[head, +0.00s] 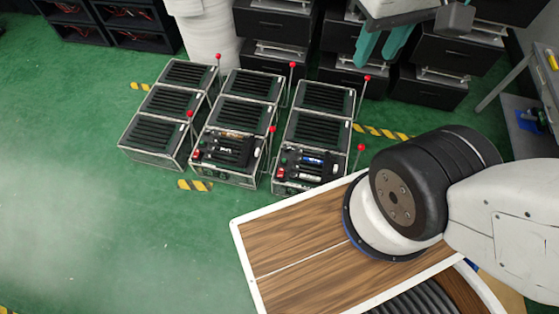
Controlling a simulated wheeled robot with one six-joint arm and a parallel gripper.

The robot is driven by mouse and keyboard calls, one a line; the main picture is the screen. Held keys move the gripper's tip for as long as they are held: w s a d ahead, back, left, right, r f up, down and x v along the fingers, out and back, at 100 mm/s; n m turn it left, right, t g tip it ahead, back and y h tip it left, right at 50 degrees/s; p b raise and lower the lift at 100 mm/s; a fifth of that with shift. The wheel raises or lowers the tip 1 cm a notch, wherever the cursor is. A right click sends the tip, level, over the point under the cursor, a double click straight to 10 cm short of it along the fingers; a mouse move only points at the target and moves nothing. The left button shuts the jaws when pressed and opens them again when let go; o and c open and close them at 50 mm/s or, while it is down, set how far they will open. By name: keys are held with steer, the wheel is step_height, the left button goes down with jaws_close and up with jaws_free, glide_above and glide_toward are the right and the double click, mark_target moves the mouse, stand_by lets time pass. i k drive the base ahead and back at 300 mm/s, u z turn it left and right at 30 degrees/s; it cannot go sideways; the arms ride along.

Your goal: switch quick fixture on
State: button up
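Several lever fixtures stand in three columns on the floor: a left one (160,133), a middle one (224,152) and a right one (306,165) at the front, with others behind. Thin levers with red ball knobs rise at their right sides, such as the front right knob (361,147), the front middle knob (272,129) and the back right knob (367,78). I cannot tell which one is the quick fixture. My gripper (376,55) shows teal fingers at the top, apart and empty, above and behind the right column in the picture. Its upper part is cut off.
Black drawer units (435,85) stand behind the fixtures. A white cylinder (208,40) stands at the back left, near black racks (140,30). Yellow-black tape (195,185) marks the green floor, which is clear on the left. My own deck and arm fill the lower right.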

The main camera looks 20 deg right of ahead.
mark_target(281, 174)
steer(key=k, duration=1.25)
steer(key=u, duration=0.85)
steer(key=i, duration=1.6)
steer(key=z, duration=0.9)
